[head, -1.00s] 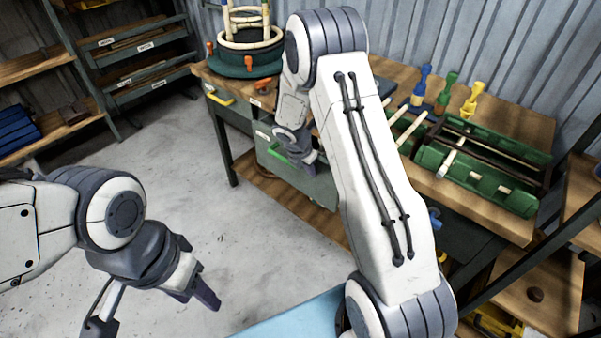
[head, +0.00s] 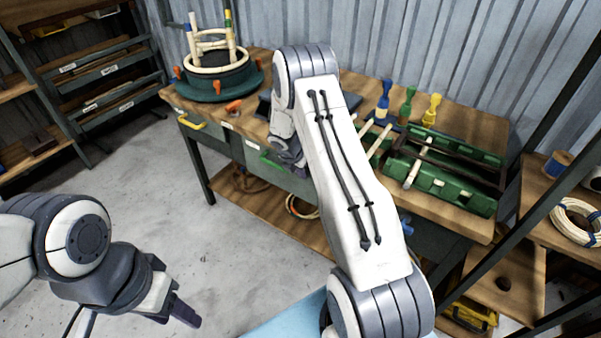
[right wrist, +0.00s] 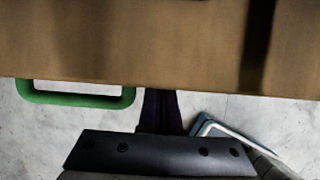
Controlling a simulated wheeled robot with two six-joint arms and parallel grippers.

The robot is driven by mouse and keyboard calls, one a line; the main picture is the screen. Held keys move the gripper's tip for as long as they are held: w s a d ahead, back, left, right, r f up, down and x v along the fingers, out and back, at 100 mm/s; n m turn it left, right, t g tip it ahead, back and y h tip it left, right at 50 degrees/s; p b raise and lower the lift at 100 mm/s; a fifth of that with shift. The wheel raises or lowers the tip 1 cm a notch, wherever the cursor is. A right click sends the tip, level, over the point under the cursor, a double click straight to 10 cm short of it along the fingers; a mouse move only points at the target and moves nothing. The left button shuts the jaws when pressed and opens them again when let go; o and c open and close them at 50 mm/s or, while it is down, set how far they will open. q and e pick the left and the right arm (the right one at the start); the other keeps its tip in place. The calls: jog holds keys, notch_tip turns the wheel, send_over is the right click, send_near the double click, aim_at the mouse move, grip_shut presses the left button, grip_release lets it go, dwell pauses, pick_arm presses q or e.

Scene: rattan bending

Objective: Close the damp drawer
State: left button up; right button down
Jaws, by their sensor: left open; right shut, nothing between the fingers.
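The drawer with the green handle (head: 272,163) is in the front of the workbench, and its grey front (head: 262,148) looks about flush with the bench. I cannot read its label. In the right wrist view the green handle (right wrist: 75,98) sticks out just past the wooden bench edge, with no open drawer inside showing. My right gripper (head: 298,168) is shut and empty at the drawer front, right of the handle. It also shows in the right wrist view (right wrist: 160,100), with its tips at the bench edge. My left gripper (head: 190,314) is open and empty over the floor.
A yellow-handled drawer (head: 192,123) is to the left. On the workbench (head: 465,125) stand a round green fixture (head: 215,82) with rattan poles, green trays (head: 450,185) and coloured clamps. A shelf rack stands at the right. The floor (head: 130,190) at left is clear.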

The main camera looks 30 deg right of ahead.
jog(key=shift+w+d+r, duration=0.1)
jog(key=shift+w+d, duration=0.05)
jog(key=shift+w, duration=0.05)
jog(key=s+a+r+m+y+p, duration=0.1)
jog(key=s+a+r+m, duration=0.2)
jog(key=s+a+r, duration=0.35)
jog(key=s+a+r+m+p, duration=0.15)
jog(key=s+a+r, duration=0.25)
jog(key=a+r, duration=0.55)
jog(key=s+a+r+m+y+p, duration=0.1)
jog(key=s+a+r+m, duration=0.35)
jog(key=a+r, duration=0.35)
jog(key=s+a+r+m+y, duration=0.1)
jog(key=s+a+r+m, duration=0.1)
jog(key=s, duration=0.4)
jog(key=s+a+r+m+g+y+p, duration=0.1)
jog(key=s+a+m, duration=0.1)
jog(key=s+a, duration=0.2)
jog(key=s+a+r+m+y+p, duration=0.1)
jog(key=s+a+r+m, duration=0.1)
jog(key=s, duration=0.8)
jog(key=shift+s+a+r+m+g, duration=0.2)
jog(key=shift+a+r+m+g, duration=0.1)
jog(key=shift+a+m+g, duration=0.15)
